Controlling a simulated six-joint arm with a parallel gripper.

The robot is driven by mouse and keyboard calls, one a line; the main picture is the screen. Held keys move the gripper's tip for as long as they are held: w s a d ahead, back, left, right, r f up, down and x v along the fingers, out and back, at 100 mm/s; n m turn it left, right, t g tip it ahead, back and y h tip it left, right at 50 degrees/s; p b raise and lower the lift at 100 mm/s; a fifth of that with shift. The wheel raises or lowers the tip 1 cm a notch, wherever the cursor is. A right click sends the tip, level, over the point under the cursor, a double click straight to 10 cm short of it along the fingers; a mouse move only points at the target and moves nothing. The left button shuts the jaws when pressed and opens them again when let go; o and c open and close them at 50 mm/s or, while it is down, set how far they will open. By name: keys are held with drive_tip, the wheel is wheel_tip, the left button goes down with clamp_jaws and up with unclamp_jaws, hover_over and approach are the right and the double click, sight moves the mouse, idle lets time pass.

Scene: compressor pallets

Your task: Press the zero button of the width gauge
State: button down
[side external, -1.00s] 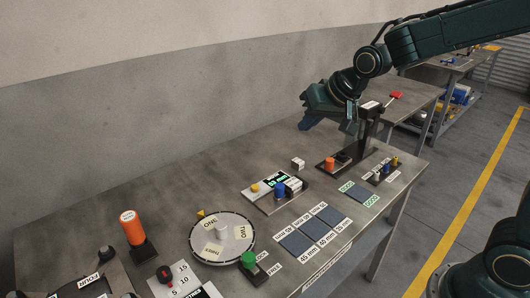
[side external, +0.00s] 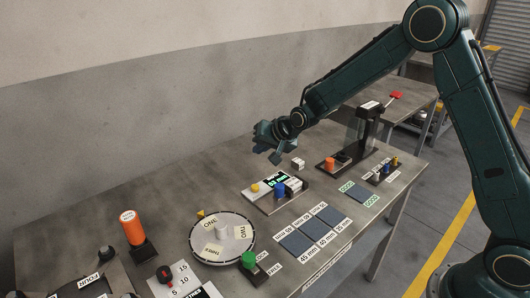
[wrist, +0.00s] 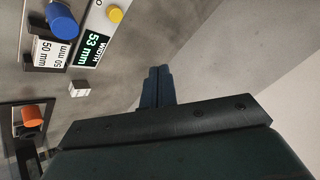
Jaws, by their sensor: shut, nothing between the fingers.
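The width gauge (side external: 262,196) is a flat plate on the bench with a lit green display that reads "WIDTH 53 mm" in the wrist view (wrist: 92,47). A yellow button (side external: 255,188) sits at its left end and also shows at the top of the wrist view (wrist: 115,15). A blue knob (side external: 280,190) and a white block marked 50 mm (side external: 294,185) are on its right part. My gripper (side external: 277,160) is in the air above and behind the gauge, apart from it. Its fingers (wrist: 157,75) are shut together and empty.
A small white cube (side external: 298,163) lies on the bench behind the gauge. To the right stands a black press-like station with an orange knob (side external: 330,163). A round labelled turntable (side external: 222,255) and an orange cylinder (side external: 131,226) are at left.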

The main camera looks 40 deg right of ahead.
sight(257, 188)
drive_tip(key=shift+w+a+f, duration=0.1)
drive_tip(key=shift+w+f, duration=0.3)
drive_tip(key=shift+f, duration=0.3)
drive_tip(key=shift+w+f, duration=0.4)
drive_tip(key=shift+f, duration=0.25)
drive_tip(key=shift+f, duration=0.1)
drive_tip(key=shift+f, duration=4.3)
drive_tip(key=shift+f, duration=0.15)
drive_tip(key=shift+f, duration=0.3)
